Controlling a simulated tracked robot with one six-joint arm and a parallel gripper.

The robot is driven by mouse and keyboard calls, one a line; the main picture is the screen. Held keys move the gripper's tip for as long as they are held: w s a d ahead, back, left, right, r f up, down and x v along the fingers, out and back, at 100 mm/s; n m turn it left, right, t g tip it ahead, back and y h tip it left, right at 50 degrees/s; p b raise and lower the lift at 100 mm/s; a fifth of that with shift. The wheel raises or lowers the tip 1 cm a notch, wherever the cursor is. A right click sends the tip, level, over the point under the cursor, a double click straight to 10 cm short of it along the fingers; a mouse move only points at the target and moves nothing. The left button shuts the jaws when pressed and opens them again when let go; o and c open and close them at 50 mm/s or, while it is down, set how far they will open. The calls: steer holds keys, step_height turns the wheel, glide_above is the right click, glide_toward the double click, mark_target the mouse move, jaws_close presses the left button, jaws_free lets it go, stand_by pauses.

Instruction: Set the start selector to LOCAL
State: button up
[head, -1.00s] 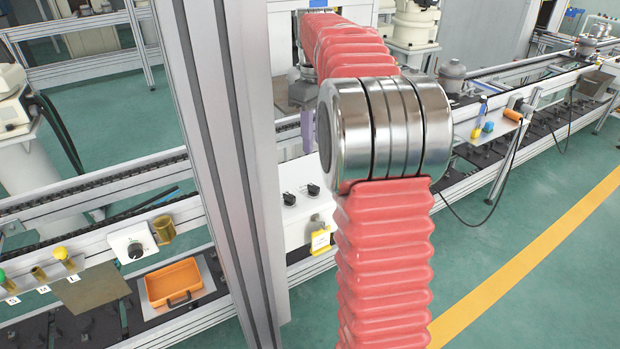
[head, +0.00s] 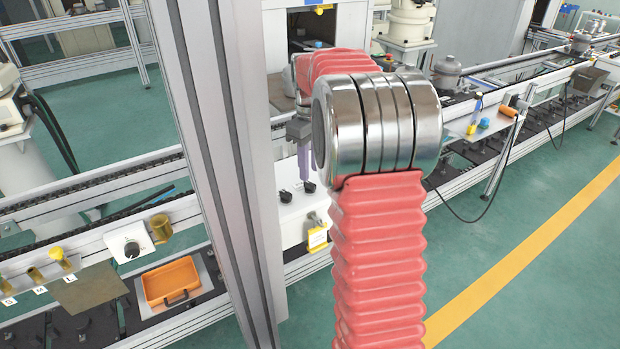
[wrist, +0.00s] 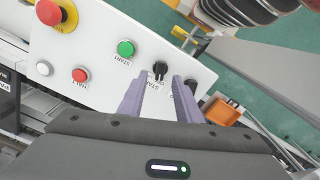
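The start selector (wrist: 160,68) is a black knob on a white control panel (wrist: 92,45), beside a green START button (wrist: 125,48). A label that seems to read START is beneath it, partly behind a finger. I cannot read its positions or which one it points to. My gripper (wrist: 160,80) is open and empty, its two purple fingers apart just short of the knob, which shows between the tips. In the head view my gripper (head: 304,176) points down just above the right-hand knob (head: 309,187); contact is not visible.
A second black knob (wrist: 190,85) sits close beside the right finger. The panel also has a red HALT button (wrist: 80,75), a white button (wrist: 44,68) and a red emergency stop (wrist: 50,12). A grey post (head: 215,140) stands left of my arm. A yellow tag (head: 317,238) hangs on the panel front.

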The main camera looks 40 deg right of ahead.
mark_target(310, 183)
steer(key=shift+f, duration=2.15)
jaws_close()
